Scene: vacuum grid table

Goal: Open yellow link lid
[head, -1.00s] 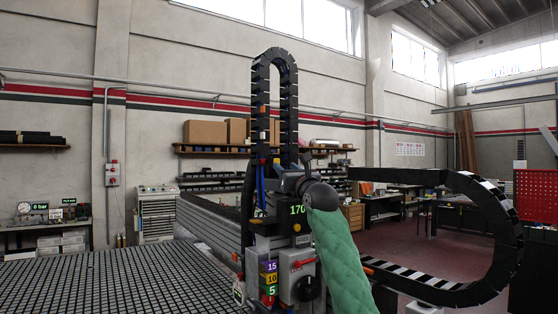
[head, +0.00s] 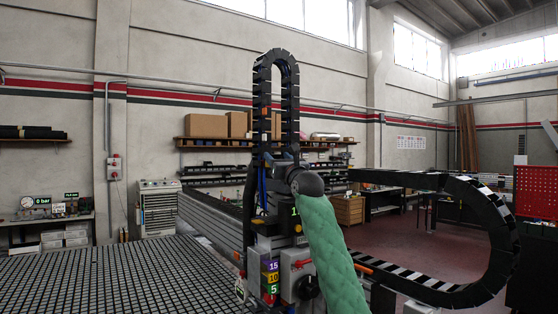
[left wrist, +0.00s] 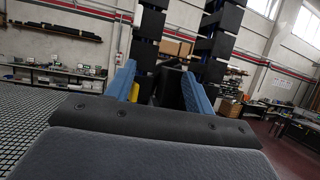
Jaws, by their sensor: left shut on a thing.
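The black cable chain (head: 291,95) rises in a tall loop from the machine. My left gripper (head: 279,158) is at the lower part of its right leg, with the green-sleeved arm coming from below right. In the left wrist view, the blue fingers of the left gripper (left wrist: 160,88) stand either side of a dark chain part (left wrist: 172,84). A small yellow piece (left wrist: 134,92), seemingly the yellow link lid, shows against the inside of the left finger. The gripper is shut on it, but the contact is mostly hidden. My right gripper is out of view.
The gridded table (head: 105,280) lies at lower left. The machine's control box (head: 298,275) stands below the gripper. A second black chain (head: 495,215) curves at the right. The chain loop has open air around its top.

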